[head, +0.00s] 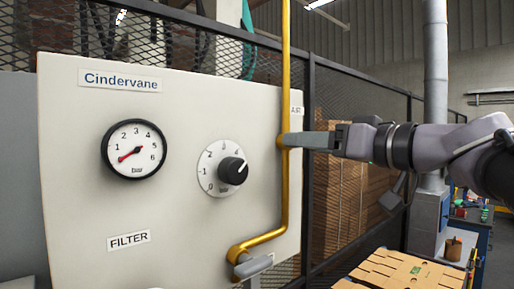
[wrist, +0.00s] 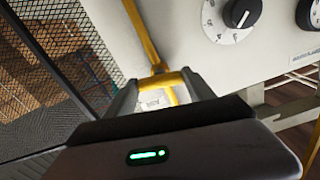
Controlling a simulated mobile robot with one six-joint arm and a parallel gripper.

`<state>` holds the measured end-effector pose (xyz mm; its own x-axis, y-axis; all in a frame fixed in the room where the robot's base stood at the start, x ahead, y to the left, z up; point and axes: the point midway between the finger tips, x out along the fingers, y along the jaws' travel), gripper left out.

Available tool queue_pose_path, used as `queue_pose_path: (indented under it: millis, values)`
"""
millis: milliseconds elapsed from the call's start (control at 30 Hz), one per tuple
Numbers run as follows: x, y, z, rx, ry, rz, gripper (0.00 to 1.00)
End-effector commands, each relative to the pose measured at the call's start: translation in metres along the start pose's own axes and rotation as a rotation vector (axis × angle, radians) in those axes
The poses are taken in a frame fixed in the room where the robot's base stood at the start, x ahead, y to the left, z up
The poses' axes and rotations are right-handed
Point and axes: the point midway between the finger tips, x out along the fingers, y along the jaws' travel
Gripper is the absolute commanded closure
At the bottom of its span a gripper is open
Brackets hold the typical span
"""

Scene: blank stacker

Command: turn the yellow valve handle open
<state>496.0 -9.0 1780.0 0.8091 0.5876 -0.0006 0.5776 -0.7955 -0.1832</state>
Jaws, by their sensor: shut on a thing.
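The yellow valve handle (wrist: 166,79) is a short bar lying across the yellow pipe, between my fingers in the wrist view. In the head view its end (head: 281,141) shows as a small yellow piece at the pipe, by the right edge of the white panel. My gripper (head: 288,140) reaches in from the right and is shut on the handle; it also shows in the wrist view (wrist: 164,92). The fingers hide much of the handle in the head view. The label (head: 297,110) above the handle is partly covered by the pipe and too small to read surely.
The white panel (head: 75,185) carries a round gauge (head: 135,148) with a red needle at its low end and a black knob (head: 232,170). The yellow pipe (head: 286,65) runs vertically, then bends left to a grey fitting (head: 254,266). Mesh fencing and cardboard stand behind.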

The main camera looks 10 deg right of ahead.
Motion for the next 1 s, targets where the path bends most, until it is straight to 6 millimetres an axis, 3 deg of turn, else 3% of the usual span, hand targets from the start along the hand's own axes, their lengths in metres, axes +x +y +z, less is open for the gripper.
queue_pose_path:
  millis: [1000]
  values:
    - [0.0,-0.0001,-0.0009,0.954,0.0,0.0,0.79]
